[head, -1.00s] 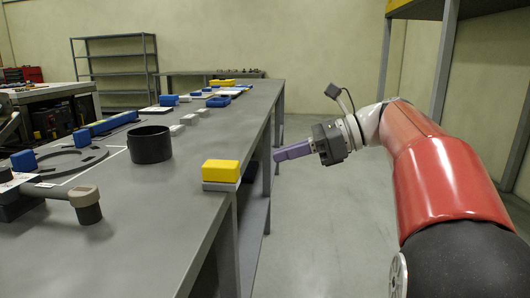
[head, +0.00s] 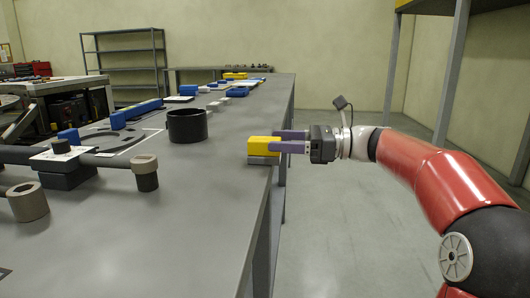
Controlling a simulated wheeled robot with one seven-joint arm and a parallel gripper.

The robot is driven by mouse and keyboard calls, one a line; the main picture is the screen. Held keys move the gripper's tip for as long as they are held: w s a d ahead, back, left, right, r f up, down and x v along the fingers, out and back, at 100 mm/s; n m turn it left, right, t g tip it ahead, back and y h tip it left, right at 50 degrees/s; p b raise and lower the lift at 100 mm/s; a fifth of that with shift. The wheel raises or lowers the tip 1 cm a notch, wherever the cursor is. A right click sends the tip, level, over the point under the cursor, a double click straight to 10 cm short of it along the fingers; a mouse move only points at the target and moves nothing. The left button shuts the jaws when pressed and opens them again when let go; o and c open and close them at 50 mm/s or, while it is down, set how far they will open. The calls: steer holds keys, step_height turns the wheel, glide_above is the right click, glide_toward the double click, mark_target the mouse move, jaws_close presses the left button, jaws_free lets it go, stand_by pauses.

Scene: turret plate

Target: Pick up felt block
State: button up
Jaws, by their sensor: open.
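A yellow block with a grey layer under it, which looks like the felt block (head: 260,146), sits at the right edge of the grey bench in the head view. My gripper (head: 277,141) is open and comes in level from the right, past the bench edge. Its two purple fingers point left at the block. The near finger overlaps the block's right end in the picture, and the far finger shows just behind it. I cannot tell whether either finger touches the block.
The grey bench (head: 205,215) has a black round cup (head: 187,127) left of the block. A dark bar tool with grey ends (head: 145,172) lies nearer, at left. Blue, white and yellow pieces stand farther back. The floor right of the bench is clear.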

mark_target(265, 139)
steer(key=a, duration=0.4)
steer(key=shift+w+a+f, duration=0.1)
steer(key=shift+w, duration=0.15)
steer(key=c, duration=1.1)
